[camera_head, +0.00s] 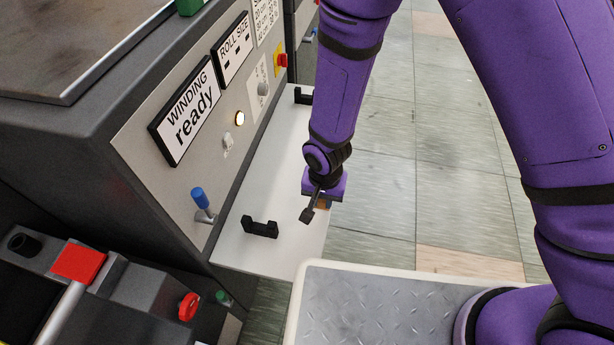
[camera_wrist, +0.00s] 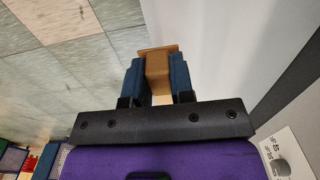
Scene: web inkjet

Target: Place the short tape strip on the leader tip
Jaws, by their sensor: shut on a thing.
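My gripper (camera_head: 317,208) hangs in front of the grey machine, above its pale shelf-like panel. In the wrist view its two blue-padded fingers (camera_wrist: 157,80) are closed on a small tan-brown piece (camera_wrist: 157,66), which looks like the tape strip. The piece sticks out past the fingertips with a wider flat end. In the head view only a bit of brown shows at the fingers. I cannot make out the leader tip for certain in either view.
The machine has a "WINDING ready" sign (camera_head: 185,111), a blue-topped lever (camera_head: 200,200) and black handles (camera_head: 260,227) on the pale panel. A black unit with a red block (camera_head: 78,262) and red knob (camera_head: 188,306) stands lower left. Tiled floor (camera_head: 385,220) is open right of the panel.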

